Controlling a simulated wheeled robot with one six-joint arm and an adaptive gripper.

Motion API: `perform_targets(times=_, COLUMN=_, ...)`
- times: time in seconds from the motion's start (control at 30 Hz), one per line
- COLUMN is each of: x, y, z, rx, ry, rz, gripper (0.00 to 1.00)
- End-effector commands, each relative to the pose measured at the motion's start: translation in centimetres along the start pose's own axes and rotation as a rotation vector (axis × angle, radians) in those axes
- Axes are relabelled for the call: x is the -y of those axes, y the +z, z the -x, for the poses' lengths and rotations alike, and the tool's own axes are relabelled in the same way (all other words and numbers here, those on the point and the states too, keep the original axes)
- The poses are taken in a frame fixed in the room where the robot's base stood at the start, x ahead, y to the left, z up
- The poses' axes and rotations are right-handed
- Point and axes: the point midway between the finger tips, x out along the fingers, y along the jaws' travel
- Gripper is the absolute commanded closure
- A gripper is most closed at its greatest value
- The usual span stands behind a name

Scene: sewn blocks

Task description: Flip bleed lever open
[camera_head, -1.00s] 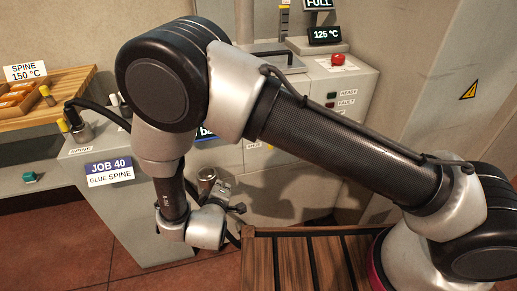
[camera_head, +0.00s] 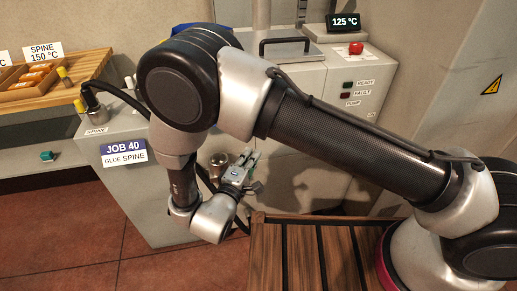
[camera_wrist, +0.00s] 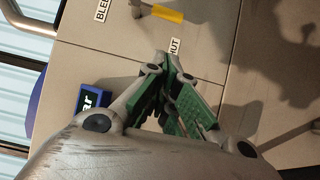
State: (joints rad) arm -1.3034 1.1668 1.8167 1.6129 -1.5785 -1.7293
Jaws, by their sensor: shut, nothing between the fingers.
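In the wrist view, a yellow-sleeved lever (camera_wrist: 166,13) on a metal stem sits at the top edge, partly cut off. It lies between a label that begins "BLE" (camera_wrist: 103,10) and one ending in "HUT" (camera_wrist: 174,48). My gripper (camera_wrist: 170,62), with green finger pads, is shut and empty. Its fingertips are below the lever in the picture and apart from it, near the "HUT" label. In the head view my gripper (camera_head: 250,156) is in front of the grey machine, right of a metal cylinder (camera_head: 218,162). I cannot make out the lever there.
The grey machine (camera_head: 330,130) has a black handle (camera_head: 285,43), a red button (camera_head: 356,48) and a "125 °C" display (camera_head: 344,22). A slatted wooden surface (camera_head: 268,262) lies in front. A "JOB 40" sign (camera_head: 123,152) is on the left cabinet.

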Motion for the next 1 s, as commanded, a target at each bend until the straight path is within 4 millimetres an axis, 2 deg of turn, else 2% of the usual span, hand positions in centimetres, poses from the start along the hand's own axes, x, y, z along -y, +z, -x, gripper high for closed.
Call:
perform_targets(times=0.3, x=0.0, y=0.1, z=-6.7, rx=0.004, ry=-0.001, rz=0.000, gripper=1.00)
perform_targets(times=0.43, x=0.0, y=0.4, z=-9.1, rx=0.002, ry=-0.001, rz=0.002, gripper=1.00)
perform_targets(times=0.7, x=0.0, y=2.6, z=-11.1, rx=-0.001, ry=-0.001, rz=0.000, gripper=1.00)
perform_targets(times=1.0, x=0.0, y=2.8, z=-11.3, rx=-0.001, ry=-0.001, rz=0.000, gripper=1.00)
